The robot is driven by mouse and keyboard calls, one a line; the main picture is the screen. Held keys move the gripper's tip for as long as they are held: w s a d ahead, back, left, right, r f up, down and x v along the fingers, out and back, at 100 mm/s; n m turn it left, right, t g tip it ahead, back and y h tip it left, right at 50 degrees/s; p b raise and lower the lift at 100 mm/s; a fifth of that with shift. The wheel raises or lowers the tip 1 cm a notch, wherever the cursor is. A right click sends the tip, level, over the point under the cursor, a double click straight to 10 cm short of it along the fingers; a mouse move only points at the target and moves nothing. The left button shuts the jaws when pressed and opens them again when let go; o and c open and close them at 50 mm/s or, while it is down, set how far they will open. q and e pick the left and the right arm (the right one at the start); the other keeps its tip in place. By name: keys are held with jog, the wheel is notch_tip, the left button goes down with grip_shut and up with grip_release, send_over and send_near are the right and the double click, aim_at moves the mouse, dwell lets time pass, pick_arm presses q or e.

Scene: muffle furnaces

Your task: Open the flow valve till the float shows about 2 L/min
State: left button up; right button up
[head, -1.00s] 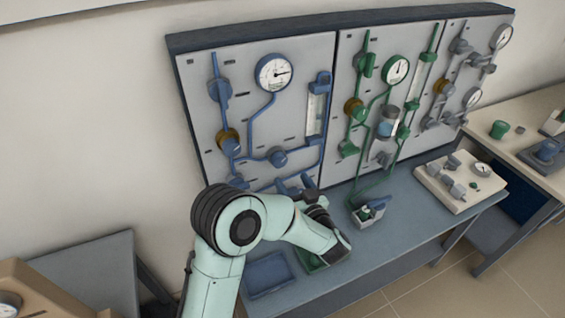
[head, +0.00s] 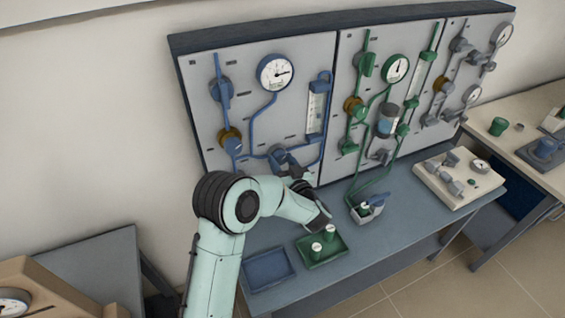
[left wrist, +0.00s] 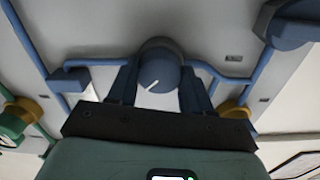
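The flow valve is a round blue knob with a white pointer line, low on the left panel; in the left wrist view the knob (left wrist: 158,73) sits between my fingers. My left gripper (head: 284,160) is at this valve, its fingers (left wrist: 160,88) open on either side of the knob; firm contact cannot be made out. The gripper mostly hides the knob in the head view. The flow tube (head: 316,107) stands upright to the right, joined to blue piping; its float is too small to read. My right gripper is out of view.
The blue-line gauge (head: 275,71) is above. The green-line panel (head: 347,85) is to the right. On the bench are an empty blue tray (head: 249,287), a green tray (head: 340,250) with two small containers and a small grey box (head: 374,217).

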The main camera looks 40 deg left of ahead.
pick_arm(q)
jog(key=shift+r+m+p, duration=0.1)
jog(key=shift+m+p, duration=0.35)
jog(key=shift+m, duration=0.25)
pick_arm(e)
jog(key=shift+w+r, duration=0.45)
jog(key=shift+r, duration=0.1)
pick_arm(q)
jog(key=o, duration=1.1)
jog(key=shift+c, duration=0.2)
jog(key=b+v, duration=0.3)
jog(key=v, duration=1)
jog(key=shift+d, duration=0.15)
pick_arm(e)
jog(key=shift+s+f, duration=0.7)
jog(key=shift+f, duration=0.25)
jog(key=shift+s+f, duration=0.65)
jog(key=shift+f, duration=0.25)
pick_arm(q)
jog(key=shift+s, duration=0.1)
